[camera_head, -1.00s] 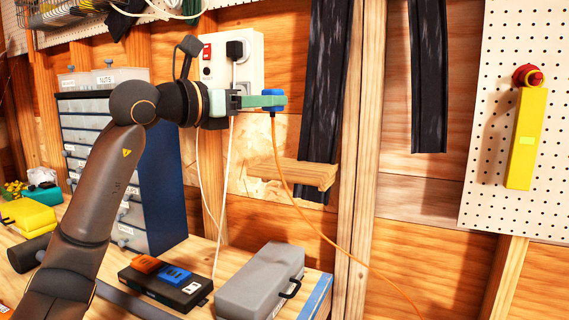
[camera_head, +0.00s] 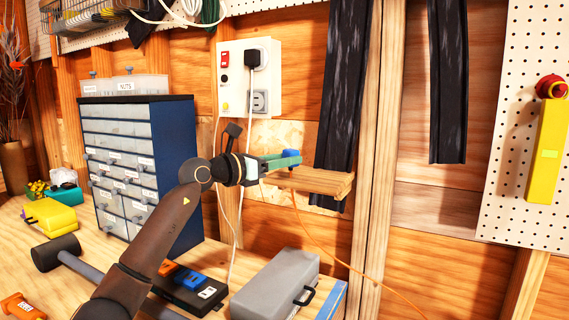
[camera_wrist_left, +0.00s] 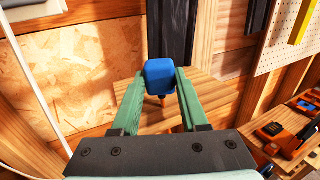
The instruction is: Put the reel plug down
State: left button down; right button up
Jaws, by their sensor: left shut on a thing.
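The reel plug (camera_head: 290,156) is a blue plug with an orange cord that hangs below it. My left gripper (camera_head: 288,161) has green fingers and is shut on the plug. In the left wrist view the plug (camera_wrist_left: 159,74) sits between the two fingertips of the gripper (camera_wrist_left: 160,85). The plug is over or close to a small wooden shelf (camera_head: 318,181) on the wall; the shelf also shows behind the fingers in the left wrist view (camera_wrist_left: 205,100). I cannot tell whether the plug touches the shelf. My right gripper is not in view.
A white socket box (camera_head: 232,90) with a black plug in it is on the wall above. A blue drawer cabinet (camera_head: 177,165) stands left of my arm. A grey case (camera_head: 270,285) and a black case (camera_head: 185,290) lie on the bench (camera_head: 60,285). Dark strips (camera_head: 345,100) hang behind the shelf.

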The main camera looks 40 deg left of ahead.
pick_arm(q)
jog(key=shift+s+f, duration=0.1)
jog(key=shift+f, duration=0.35)
jog(key=shift+f, duration=0.2)
jog(key=shift+c, duration=2.1)
grip_release()
jog(key=shift+r, duration=0.1)
